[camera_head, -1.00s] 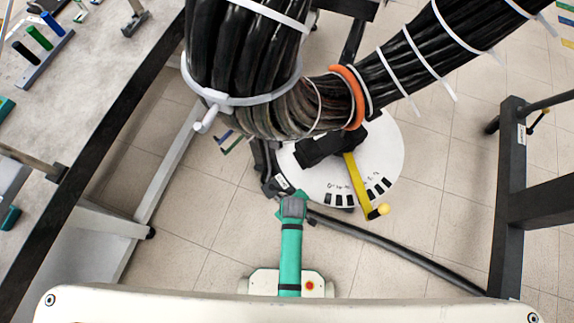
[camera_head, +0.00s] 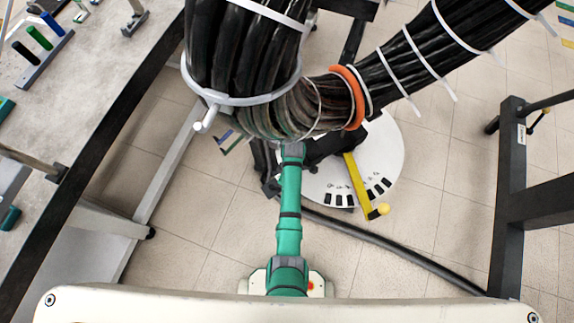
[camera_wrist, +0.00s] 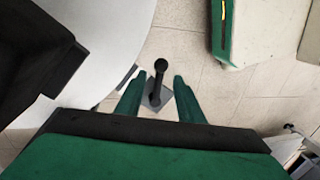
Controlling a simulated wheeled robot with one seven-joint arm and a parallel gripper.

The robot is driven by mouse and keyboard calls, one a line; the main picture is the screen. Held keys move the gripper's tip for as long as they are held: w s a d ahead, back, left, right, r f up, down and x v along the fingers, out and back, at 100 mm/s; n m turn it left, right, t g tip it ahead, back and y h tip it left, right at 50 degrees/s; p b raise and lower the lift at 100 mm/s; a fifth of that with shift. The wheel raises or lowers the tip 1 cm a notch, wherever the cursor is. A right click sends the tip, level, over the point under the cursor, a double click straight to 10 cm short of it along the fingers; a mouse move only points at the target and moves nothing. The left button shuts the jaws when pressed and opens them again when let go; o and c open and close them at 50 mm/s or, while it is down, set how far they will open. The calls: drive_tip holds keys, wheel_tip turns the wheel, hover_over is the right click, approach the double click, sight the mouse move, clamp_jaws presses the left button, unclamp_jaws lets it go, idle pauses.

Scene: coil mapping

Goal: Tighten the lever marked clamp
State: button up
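My gripper (camera_wrist: 160,76) is open in the wrist view, one green finger on each side of a black round-ended lever (camera_wrist: 159,84). The lever stands between the fingers with a gap on both sides, over a small grey plate. I can read no marking on it. In the head view my arm reaches up to the left edge of the white dial plate (camera_head: 328,188), and the gripper itself is hidden below the arm's end. A yellow lever (camera_head: 357,185) with a yellow ball knob lies across the dial plate. No "clamp" label is legible.
A thick black cable bundle (camera_head: 240,60) hangs above and beyond my arm's end, with an orange band (camera_head: 352,97). A black hose (camera_head: 410,252) runs along the floor to the right. A workbench (camera_head: 110,75) is at left and a dark frame (camera_head: 507,200) at right.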

drive_tip(key=shift+s+a+f, duration=0.1)
drive_tip(key=shift+s+f, duration=0.1)
drive_tip(key=shift+f, duration=0.75)
drive_tip(key=shift+s+a+f, duration=0.1)
drive_tip(key=shift+s+f, duration=0.05)
drive_tip(key=shift+f, duration=0.75)
clamp_jaws()
